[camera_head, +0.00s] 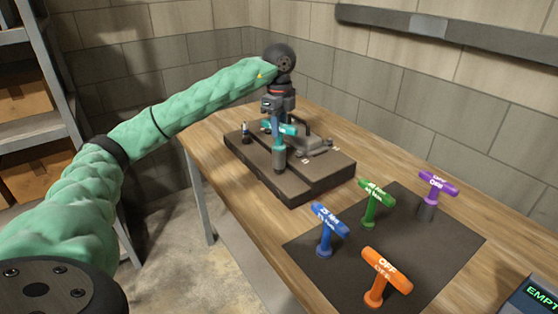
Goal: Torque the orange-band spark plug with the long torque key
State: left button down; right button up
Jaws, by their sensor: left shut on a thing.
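My left gripper (278,115) points down over the dark engine block (313,184) and is shut on a teal T-handled key (290,130). The key is upright, and its wide lower end (279,158) is at the block's front part. I cannot tell whether it sits on a plug. A dark spark plug or post (246,133) stands at the block's left end. No orange band can be made out; the key and gripper hide part of the block. My right gripper is not in view.
A display reading EMPTY (543,296) is at the lower right. Shelves (30,130) stand left.

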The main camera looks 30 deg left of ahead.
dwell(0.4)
pick_arm(q)
jog(key=m+b, duration=0.1)
jog(key=m, duration=0.2)
jog(key=shift+m, duration=1.1)
jog(key=shift+r+p, duration=1.45)
jog(key=shift+r, duration=1.55)
notch_tip(320, 180, up, 6)
jog(key=p, duration=0.4)
jog(key=shift+f, duration=0.25)
jog(key=shift+f+m, duration=0.15)
jog(key=shift+m, duration=0.15)
